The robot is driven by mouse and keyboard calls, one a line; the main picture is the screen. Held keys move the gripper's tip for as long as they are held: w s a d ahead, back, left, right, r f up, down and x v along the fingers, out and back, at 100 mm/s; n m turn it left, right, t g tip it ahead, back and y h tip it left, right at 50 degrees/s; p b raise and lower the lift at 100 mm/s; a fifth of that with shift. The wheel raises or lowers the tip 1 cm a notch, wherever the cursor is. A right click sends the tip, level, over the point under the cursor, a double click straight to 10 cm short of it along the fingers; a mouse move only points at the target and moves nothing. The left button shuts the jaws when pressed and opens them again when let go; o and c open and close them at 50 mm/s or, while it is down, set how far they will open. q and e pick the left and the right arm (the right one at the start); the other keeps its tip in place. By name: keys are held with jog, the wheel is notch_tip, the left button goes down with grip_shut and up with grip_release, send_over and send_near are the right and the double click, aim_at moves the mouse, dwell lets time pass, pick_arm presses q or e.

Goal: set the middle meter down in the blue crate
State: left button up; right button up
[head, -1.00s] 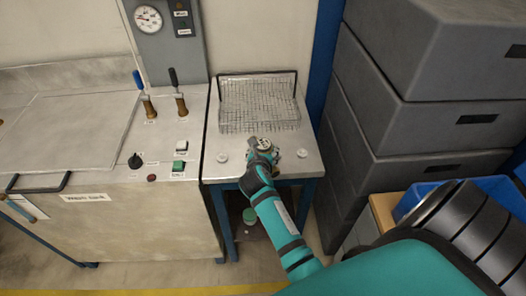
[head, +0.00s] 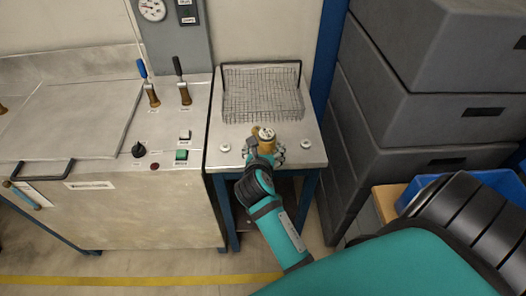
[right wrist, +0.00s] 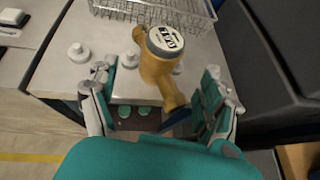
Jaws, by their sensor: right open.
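The middle meter (head: 267,135) is a brass body with a round white-and-black dial. It sits near the front of the metal table, between two small white knobs. It also shows in the right wrist view (right wrist: 165,45), dial up, with its brass end reaching toward me. My right gripper (head: 264,148) is open at the meter's near side. In the right wrist view its fingers (right wrist: 158,80) stand apart on either side of the meter, with gaps visible. The blue crate (head: 408,190) is at the lower right, partly hidden behind my arm. My left gripper is not in view.
A wire basket (head: 262,95) stands at the back of the table. Tall grey bins (head: 370,150) rise to the right of the table. A steel bench (head: 60,130) with brass-based levers, buttons and a gauge panel (head: 172,35) is on the left.

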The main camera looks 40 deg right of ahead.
jog(key=s+a+f+m+g+y, duration=0.1)
jog(key=s+a+f+m+y, duration=0.1)
jog(key=a+f, duration=0.35)
jog(key=s+a+f+m+y, duration=0.1)
jog(key=s+a+f+m, duration=0.1)
jog(key=f, duration=0.7)
jog(key=s+a+f+m+g+y, duration=0.1)
jog(key=s+a+f+m+y, duration=0.15)
jog(key=f, duration=0.55)
jog(key=s+a+f+m+g+y, duration=0.1)
jog(key=s+f+m+g, duration=0.3)
jog(key=s+f+m, duration=0.8)
jog(key=s+f+y, duration=0.1)
jog(key=s+f, duration=0.8)
jog(key=s, duration=0.2)
jog(key=shift+g, duration=0.3)
jog(key=shift+o, duration=0.3)
jog(key=s+d+f+m, duration=0.1)
jog(key=s+f+m, duration=0.1)
jog(key=s, duration=0.3)
jog(key=s+d+f+m+g, duration=0.1)
jog(key=s+d+m, duration=0.1)
jog(key=s+m, duration=0.3)
jog(key=shift+s+f+g, duration=0.3)
jog(key=shift+s+f, duration=0.1)
jog(key=shift+s, duration=0.4)
